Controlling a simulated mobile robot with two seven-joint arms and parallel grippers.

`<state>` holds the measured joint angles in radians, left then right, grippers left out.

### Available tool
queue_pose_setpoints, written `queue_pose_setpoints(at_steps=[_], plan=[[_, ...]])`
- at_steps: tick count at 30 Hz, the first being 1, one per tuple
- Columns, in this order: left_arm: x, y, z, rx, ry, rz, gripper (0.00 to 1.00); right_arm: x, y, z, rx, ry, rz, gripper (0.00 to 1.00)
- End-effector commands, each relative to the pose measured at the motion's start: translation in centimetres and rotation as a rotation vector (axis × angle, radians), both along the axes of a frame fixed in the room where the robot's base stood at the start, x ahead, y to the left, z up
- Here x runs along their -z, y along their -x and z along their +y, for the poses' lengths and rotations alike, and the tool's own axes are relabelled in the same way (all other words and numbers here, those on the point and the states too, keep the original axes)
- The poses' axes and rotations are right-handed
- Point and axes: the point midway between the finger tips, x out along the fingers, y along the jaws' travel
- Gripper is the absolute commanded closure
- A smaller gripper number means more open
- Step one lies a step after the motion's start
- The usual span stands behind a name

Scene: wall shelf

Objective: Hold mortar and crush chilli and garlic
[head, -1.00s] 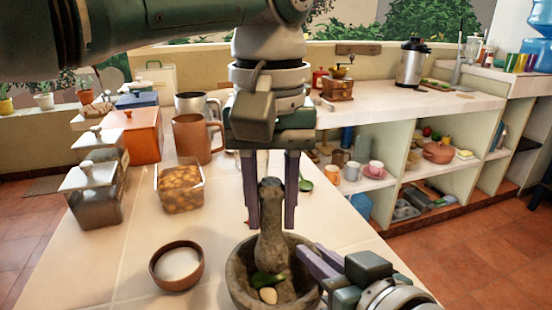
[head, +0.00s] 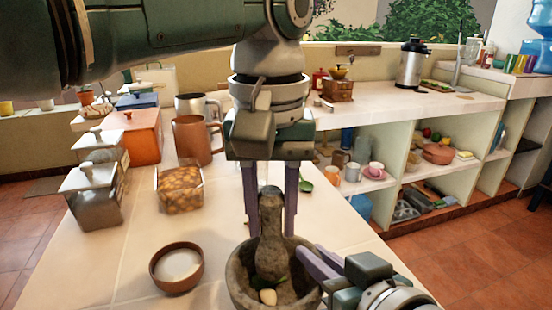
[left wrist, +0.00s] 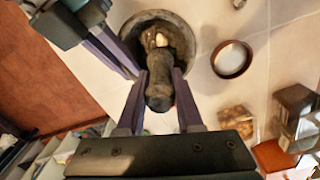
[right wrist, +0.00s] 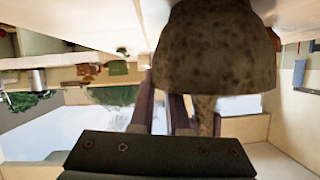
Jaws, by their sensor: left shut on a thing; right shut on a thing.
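The grey stone mortar (head: 236,284) stands on the counter at the lower middle of the head view; its underside fills the top of the right wrist view (right wrist: 215,50). My left gripper (head: 270,230) points down and is shut on the upper part of the stone pestle (head: 270,255), whose lower end is inside the mortar. The garlic clove (head: 268,296) lies in the bowl in front of the pestle. Only a bit of the green chilli (head: 281,283) shows by the pestle's foot. My right gripper (head: 311,258) is shut on the mortar's right side.
A small brown bowl of white grains (head: 177,266) stands left of the mortar. Behind it are a glass box of brown pieces (head: 180,188), a brown mug (head: 195,140), lidded grey containers (head: 92,195) and an orange box (head: 143,135). Counter around the small bowl is clear.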

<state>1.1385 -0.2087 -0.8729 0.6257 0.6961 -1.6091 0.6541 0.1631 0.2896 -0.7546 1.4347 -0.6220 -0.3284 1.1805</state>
Motion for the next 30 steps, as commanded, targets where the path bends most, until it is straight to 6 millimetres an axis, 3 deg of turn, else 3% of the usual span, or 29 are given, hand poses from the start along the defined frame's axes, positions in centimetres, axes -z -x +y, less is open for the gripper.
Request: queue_pose_setpoints(at_steps=[1,30], plan=[[0.2,0.0,0.0,0.000,0.000,0.001,1.00,0.8,0.3,-0.4,0.008,0.013,0.017,1.00],[2.2,0.0,0.0,-0.001,0.001,-0.001,1.00,0.9,0.3,-0.4,0.008,0.012,0.017,1.00]])
